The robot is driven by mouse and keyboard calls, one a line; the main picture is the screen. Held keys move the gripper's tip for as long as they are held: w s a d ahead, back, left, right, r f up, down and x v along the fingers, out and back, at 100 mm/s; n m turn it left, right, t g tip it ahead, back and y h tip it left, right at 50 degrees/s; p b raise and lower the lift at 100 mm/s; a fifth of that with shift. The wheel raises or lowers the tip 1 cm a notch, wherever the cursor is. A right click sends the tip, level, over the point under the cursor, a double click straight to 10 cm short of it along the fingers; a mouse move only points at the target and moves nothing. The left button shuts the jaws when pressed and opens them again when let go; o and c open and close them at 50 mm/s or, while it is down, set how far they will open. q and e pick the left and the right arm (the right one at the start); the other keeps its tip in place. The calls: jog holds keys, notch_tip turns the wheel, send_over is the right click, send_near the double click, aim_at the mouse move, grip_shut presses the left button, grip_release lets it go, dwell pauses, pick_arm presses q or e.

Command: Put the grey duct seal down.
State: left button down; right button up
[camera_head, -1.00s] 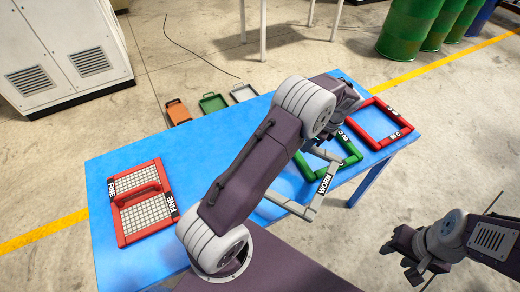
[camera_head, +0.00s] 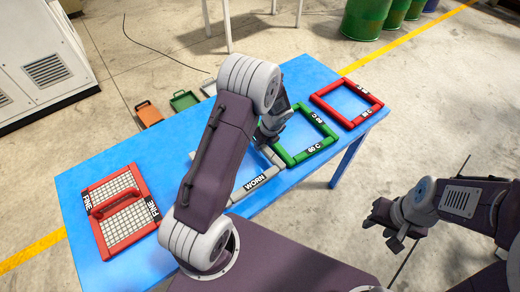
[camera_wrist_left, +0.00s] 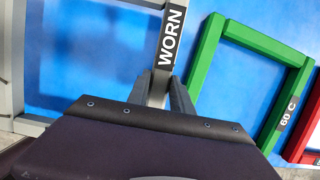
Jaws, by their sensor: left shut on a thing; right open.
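The grey duct seal (camera_head: 256,181) is an open square frame with a WORN label. My left gripper (camera_head: 268,138) is shut on its bar, and the arm hides part of the seal. It lies level, low over or on the blue table (camera_head: 85,178), left of the green frame; I cannot tell if it touches the top. In the left wrist view the labelled bar (camera_wrist_left: 171,40) runs into the jaws, over blue surface. My right gripper (camera_head: 388,222) is open and empty, off the table's front right side.
A green frame (camera_head: 298,158) marked 60 C lies close right of the seal, with a red frame (camera_head: 330,113) beyond it. A red FINE panel (camera_head: 118,225) lies at the left. Bare table separates it from the seal. Small trays (camera_head: 148,115) stand on the floor behind.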

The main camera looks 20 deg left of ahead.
pick_arm(q)
jog(key=f, duration=0.3)
jog(key=shift+s+f+b, duration=0.2)
jog(key=shift+f+b, duration=0.1)
jog(key=shift+w+a+f, duration=0.1)
jog(key=shift+w+f, duration=0.05)
jog(key=shift+f, duration=0.15)
jog(key=shift+f, duration=0.15)
jog(key=c, duration=1.1)
grip_release()
